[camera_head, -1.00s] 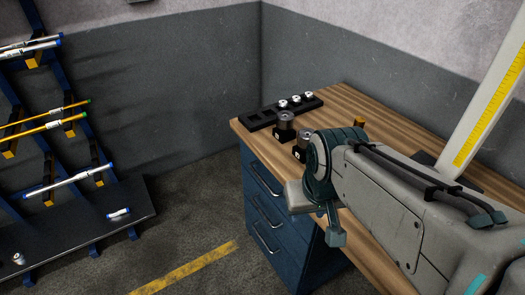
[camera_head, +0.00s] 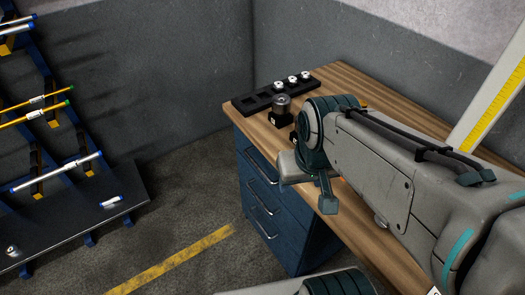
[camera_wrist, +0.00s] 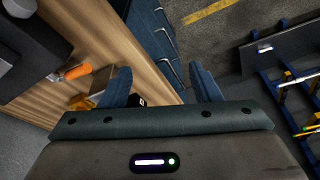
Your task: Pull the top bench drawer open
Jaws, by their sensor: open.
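The bench (camera_head: 352,80) has a wooden top and a blue drawer unit (camera_head: 290,237) under its left end. The top bench drawer (camera_head: 256,163) is closed, with a metal bar handle facing left. Two lower drawers also look closed. In the wrist view the drawer unit (camera_wrist: 150,32) shows at top centre with its handles. My gripper (camera_wrist: 160,86) is open, its two blue fingers apart beside the bench edge, with nothing seen held between them. In the head view my arm covers part of the bench, and I cannot make out the fingertips clearly.
On the bench stand a black tray (camera_head: 262,99) with small metal parts and a dark block with a metal cylinder (camera_head: 281,104). An orange-handled item (camera_wrist: 78,71) lies on the wood. A rod rack (camera_head: 60,225) stands left. Floor between is clear, with a yellow line (camera_head: 180,258).

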